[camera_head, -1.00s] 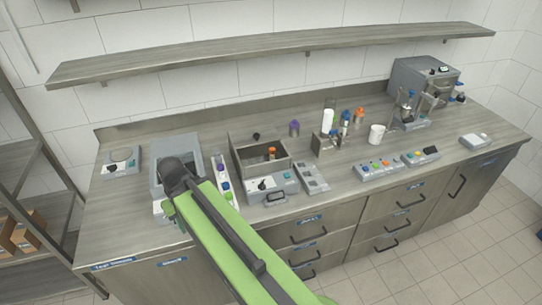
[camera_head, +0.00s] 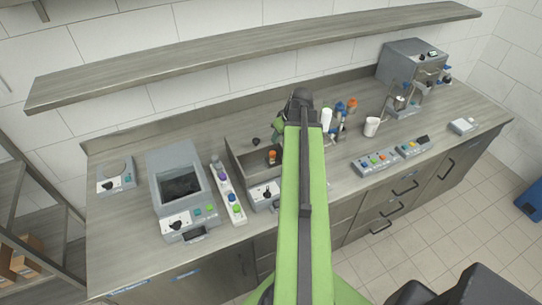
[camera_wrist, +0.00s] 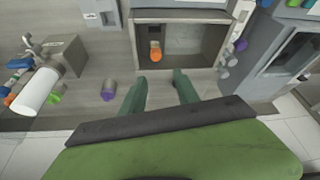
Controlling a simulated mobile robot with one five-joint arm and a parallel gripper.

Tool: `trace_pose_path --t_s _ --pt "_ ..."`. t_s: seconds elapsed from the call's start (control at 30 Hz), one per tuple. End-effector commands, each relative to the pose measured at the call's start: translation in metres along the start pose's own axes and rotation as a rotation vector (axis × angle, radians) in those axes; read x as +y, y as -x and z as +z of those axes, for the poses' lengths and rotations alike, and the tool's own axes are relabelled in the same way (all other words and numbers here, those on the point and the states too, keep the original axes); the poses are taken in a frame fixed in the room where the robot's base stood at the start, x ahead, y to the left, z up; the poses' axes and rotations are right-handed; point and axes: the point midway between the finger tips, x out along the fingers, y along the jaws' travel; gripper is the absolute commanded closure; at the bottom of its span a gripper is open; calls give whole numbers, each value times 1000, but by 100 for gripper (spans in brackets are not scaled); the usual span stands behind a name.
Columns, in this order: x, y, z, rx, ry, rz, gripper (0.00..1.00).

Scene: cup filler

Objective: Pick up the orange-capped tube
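The orange-capped tube (camera_head: 272,157) stands in a grey open-topped box (camera_head: 237,163) on the counter. It also shows in the wrist view (camera_wrist: 155,53), near one inner wall of the box (camera_wrist: 205,17). My gripper (camera_wrist: 159,77) is open, with two green fingers apart and nothing between them. In the wrist picture the tube appears just beyond the fingertips, but the distance to it is unclear. In the head view my gripper (camera_head: 278,129) is by the back of the box, partly hidden behind my arm. My arm covers the right part of the box.
A white bottle (camera_wrist: 38,92) and a small stand (camera_wrist: 68,55) are left of my gripper in the wrist view. A purple-capped item (camera_wrist: 108,90) is close to the left finger. A grey machine (camera_head: 181,186) and a white rack (camera_head: 228,190) stand left of the box. A shelf (camera_head: 250,45) hangs above.

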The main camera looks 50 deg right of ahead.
Motion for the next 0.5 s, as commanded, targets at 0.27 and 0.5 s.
trace_pose_path --t_s 0.27,0.5 --pt "11 -48 10 -1 -15 6 63" --pt "16 -101 12 -2 -22 9 63"
